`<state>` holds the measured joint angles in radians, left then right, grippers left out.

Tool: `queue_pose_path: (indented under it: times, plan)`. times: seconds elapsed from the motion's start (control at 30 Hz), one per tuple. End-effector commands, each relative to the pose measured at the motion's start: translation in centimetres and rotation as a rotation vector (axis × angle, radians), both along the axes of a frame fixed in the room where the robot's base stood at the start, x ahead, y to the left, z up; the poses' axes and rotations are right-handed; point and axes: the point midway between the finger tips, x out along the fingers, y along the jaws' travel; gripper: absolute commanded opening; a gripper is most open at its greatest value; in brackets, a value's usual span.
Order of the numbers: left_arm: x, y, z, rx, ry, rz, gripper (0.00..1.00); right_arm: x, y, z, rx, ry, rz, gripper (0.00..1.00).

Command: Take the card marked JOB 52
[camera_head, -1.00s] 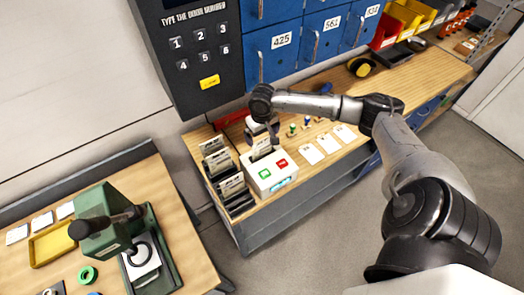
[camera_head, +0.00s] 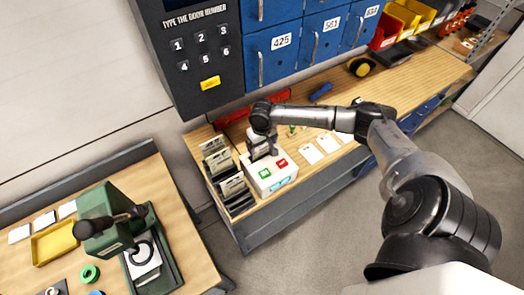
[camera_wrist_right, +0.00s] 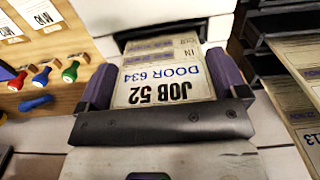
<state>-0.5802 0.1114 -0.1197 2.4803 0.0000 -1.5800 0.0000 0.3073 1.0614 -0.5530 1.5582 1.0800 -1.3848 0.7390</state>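The card marked JOB 52, DOOR 634 (camera_wrist_right: 165,82) shows upside down in the right wrist view. Its far end is at a dark slot in the white box (camera_head: 262,184) that has a green and a red button. My right gripper (camera_wrist_right: 162,65) is at this box, with one purple-grey finger along each side edge of the card. I see no clear gap between fingers and card, and cannot tell whether they press on it. In the head view my right gripper (camera_head: 262,147) hides most of the card. My left gripper is not in view.
A dark rack (camera_head: 240,205) with several cards stands close left of the box. White cards (camera_head: 312,153) and small coloured-handled tools (camera_wrist_right: 70,71) lie to its right. A keypad panel (camera_head: 200,60) and blue lockers (camera_head: 275,50) rise behind. A green press (camera_head: 105,225) stands on the left bench.

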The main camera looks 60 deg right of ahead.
Motion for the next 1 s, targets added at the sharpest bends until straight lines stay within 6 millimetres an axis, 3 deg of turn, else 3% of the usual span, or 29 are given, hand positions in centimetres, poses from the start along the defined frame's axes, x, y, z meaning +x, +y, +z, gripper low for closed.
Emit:
queue_pose_path:
  times: [0.17,0.47,1.0]
  plan:
    - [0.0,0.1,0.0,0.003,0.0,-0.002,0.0,0.0,0.0,0.0,0.0,0.0,0.0,0.68]
    - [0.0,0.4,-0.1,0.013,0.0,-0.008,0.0,0.1,-0.1,0.6,-0.001,-0.002,0.0,0.68]
    - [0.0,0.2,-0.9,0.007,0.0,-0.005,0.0,0.2,0.2,8.8,0.0,-0.004,0.002,0.68]
